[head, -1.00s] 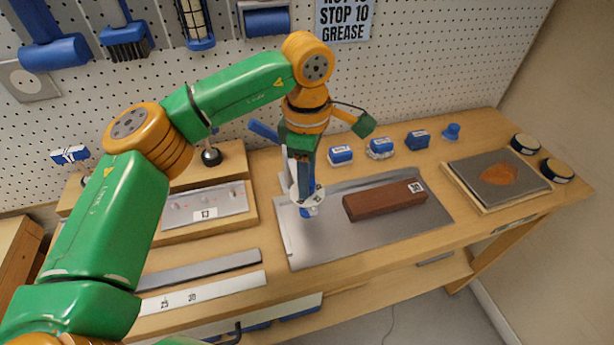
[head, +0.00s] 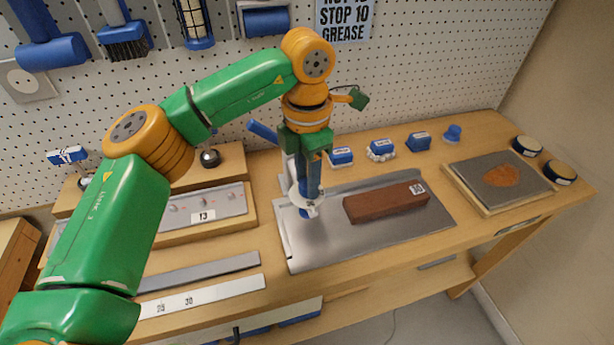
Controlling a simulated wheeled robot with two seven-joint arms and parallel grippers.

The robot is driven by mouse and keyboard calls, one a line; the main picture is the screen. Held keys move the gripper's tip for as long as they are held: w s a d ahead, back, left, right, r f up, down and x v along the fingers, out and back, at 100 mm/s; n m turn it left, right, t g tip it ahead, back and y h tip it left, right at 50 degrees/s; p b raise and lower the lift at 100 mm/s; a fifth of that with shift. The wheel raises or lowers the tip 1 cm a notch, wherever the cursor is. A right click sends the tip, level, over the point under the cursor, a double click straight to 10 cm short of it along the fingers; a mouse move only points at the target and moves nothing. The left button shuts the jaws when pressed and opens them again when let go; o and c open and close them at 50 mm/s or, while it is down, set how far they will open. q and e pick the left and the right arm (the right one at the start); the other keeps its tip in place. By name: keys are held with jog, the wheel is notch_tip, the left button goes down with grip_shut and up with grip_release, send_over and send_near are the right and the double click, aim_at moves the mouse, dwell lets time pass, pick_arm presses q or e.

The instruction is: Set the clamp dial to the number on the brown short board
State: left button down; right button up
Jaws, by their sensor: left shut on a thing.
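A brown short board (head: 385,203) lies on the grey metal plate (head: 370,240). It carries a small white label (head: 417,188) whose number looks like 30, but it is too small to read surely. The clamp dial (head: 302,198) is a white disc with marks at the plate's left end, left of the board. My left gripper (head: 308,205) points down over the dial, shut on the blue knob at its middle. The gripper hides part of the dial, and its marks are too small to read. My right gripper is not in view.
A wooden block with a grey panel (head: 215,205) labelled 13 stands at left. Grey and white strips (head: 205,296) lie in front of it. Several small blue items (head: 380,148) line the back. A tray with a brown patch (head: 498,178) is at right.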

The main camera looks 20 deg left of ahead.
pick_arm(q)
jog(key=shift+r+n, duration=0.15)
jog(key=shift+n, duration=0.15)
dwell(0.4)
jog(key=c, duration=0.5)
grip_release()
notch_tip(320, 180, up, 7)
jog(key=shift+r, duration=0.1)
